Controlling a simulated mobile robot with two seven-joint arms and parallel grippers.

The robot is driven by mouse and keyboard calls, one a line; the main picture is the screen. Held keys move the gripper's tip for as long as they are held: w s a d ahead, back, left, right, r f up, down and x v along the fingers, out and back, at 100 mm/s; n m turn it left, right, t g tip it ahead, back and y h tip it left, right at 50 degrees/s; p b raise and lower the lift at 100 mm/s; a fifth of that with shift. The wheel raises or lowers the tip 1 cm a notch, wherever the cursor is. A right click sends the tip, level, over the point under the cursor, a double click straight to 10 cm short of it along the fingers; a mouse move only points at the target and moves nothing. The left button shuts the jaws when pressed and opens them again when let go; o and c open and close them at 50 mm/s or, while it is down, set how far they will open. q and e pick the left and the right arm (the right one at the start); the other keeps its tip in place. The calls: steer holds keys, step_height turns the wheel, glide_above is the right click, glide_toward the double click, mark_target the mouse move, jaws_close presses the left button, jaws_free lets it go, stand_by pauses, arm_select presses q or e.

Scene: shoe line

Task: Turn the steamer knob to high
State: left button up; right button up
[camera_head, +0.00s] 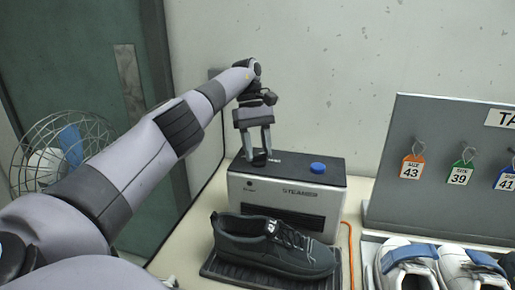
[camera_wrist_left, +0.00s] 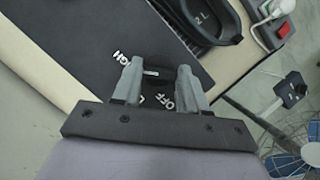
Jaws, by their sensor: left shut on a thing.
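The steamer (camera_head: 306,205) is a box with a light front and a dark top, marked STEAMER, standing against the wall. Its black knob (camera_head: 259,157) is on the left part of the top. My left gripper (camera_head: 259,153) reaches down from above and is shut on the knob. In the left wrist view the knob (camera_wrist_left: 152,73) sits between the two grey fingers, with a short white mark on it. The labels HIGH, LOW and OFF are around it, LOW partly covered. I cannot tell which label the mark points to. My right gripper is not in view.
A blue button (camera_head: 318,168) is right of the knob. A black shoe (camera_head: 272,246) stands on a dark ribbed mat in front of the steamer. A grey board with size tags (camera_head: 440,165) and white shoes (camera_head: 408,262) are at the right. A wire-cage fan (camera_head: 62,150) is at the left.

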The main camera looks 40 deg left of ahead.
arm_select(q)
steer(key=o, duration=1.1)
steer(key=shift+c, duration=0.2)
